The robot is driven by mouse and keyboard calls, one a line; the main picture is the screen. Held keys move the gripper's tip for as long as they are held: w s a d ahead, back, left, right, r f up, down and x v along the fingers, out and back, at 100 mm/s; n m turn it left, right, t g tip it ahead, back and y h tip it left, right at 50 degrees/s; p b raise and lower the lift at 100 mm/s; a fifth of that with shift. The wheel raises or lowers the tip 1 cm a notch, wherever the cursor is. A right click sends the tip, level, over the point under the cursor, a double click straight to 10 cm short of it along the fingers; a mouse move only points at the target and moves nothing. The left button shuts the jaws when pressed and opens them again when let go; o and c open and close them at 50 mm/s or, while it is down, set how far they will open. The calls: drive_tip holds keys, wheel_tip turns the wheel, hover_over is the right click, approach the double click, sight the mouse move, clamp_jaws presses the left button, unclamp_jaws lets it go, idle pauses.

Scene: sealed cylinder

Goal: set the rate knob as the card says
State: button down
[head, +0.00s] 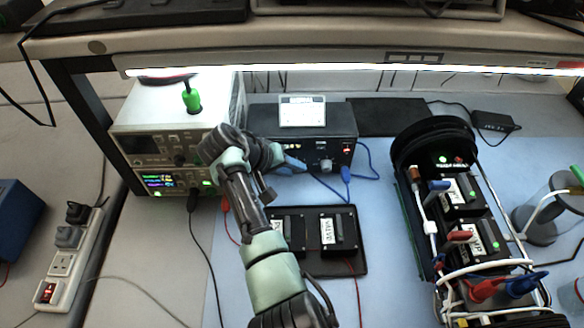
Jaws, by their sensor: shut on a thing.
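A black box (336,124) stands under the shelf, with a grey round knob (325,164) and a small red light on its front. A white card (302,111) with printing too small to read is on top of the box. My gripper (277,165) is at the left part of the box's front, left of the grey knob and apart from it. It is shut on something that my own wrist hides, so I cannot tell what. Any marks around the knob are too small to read.
Blue leads (367,160) loop at the box's front. A white instrument (170,105) with a green-handled tool on top stands left. A black tray (352,262) with switch modules lies in front. A cable-wrapped black unit (440,150) stands right. The shelf edge (300,50) runs above.

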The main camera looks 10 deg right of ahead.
drive_tip(key=c, duration=0.6)
unclamp_jaws()
drive_tip(key=shift+r, duration=0.1)
drive_tip(key=v, duration=1.3)
drive_tip(key=shift+b, duration=0.35)
